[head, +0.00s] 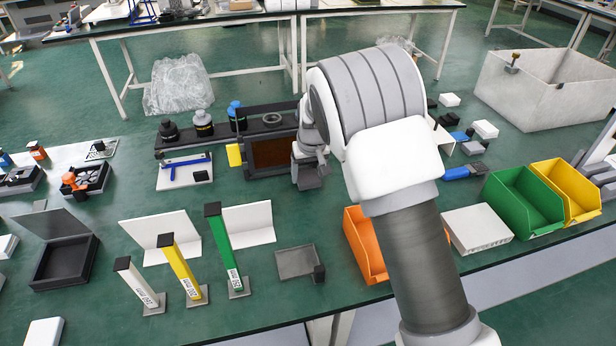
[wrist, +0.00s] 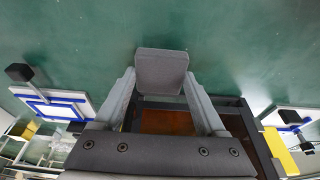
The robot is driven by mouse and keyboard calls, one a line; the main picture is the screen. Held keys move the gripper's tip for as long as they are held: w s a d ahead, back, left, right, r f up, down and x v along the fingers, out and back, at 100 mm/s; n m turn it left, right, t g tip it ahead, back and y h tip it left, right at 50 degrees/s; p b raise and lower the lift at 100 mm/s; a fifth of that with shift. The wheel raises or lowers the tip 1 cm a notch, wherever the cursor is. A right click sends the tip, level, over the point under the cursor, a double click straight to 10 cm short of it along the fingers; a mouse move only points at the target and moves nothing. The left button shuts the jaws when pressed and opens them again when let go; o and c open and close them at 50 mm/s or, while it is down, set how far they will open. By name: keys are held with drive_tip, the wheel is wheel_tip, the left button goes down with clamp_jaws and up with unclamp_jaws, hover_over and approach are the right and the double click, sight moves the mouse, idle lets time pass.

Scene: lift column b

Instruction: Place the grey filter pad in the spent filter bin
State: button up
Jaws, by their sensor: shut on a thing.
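The grey filter pad (wrist: 161,72) is a small, flat, rounded square between my gripper's two fingertips in the wrist view. My gripper (wrist: 160,84) is shut on it. In the head view my gripper (head: 308,168) hangs just right of a dark frame with a brown panel (head: 272,153), and the pad is hard to tell from the grey fingers there. Bins stand at the right: an orange bin (head: 361,245) partly behind my arm, a green bin (head: 522,200) and a yellow bin (head: 572,190). I cannot read which one is the spent filter bin.
The dark frame, with a yellow tab (head: 234,155), also shows below the pad in the wrist view (wrist: 168,122). Black and blue-topped bottles (head: 203,122) stand behind it. Coloured posts (head: 222,245) and a shallow grey tray (head: 296,262) are in front. Green tabletop lies bare between them.

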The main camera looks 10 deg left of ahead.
drive_tip(key=shift+s+a+r, duration=0.15)
drive_tip(key=shift+a+r, duration=0.05)
drive_tip(key=shift+r, duration=0.35)
drive_tip(key=shift+s+a+r, duration=0.15)
drive_tip(key=shift+r, duration=0.4)
drive_tip(key=s+a, duration=0.3)
drive_tip(key=a, duration=0.1)
drive_tip(key=s+a+p, duration=0.1)
drive_tip(key=s+a, duration=0.3)
drive_tip(key=s+a+p, duration=0.1)
drive_tip(key=s+a, duration=0.3)
drive_tip(key=a, duration=0.1)
drive_tip(key=shift+f, duration=0.1)
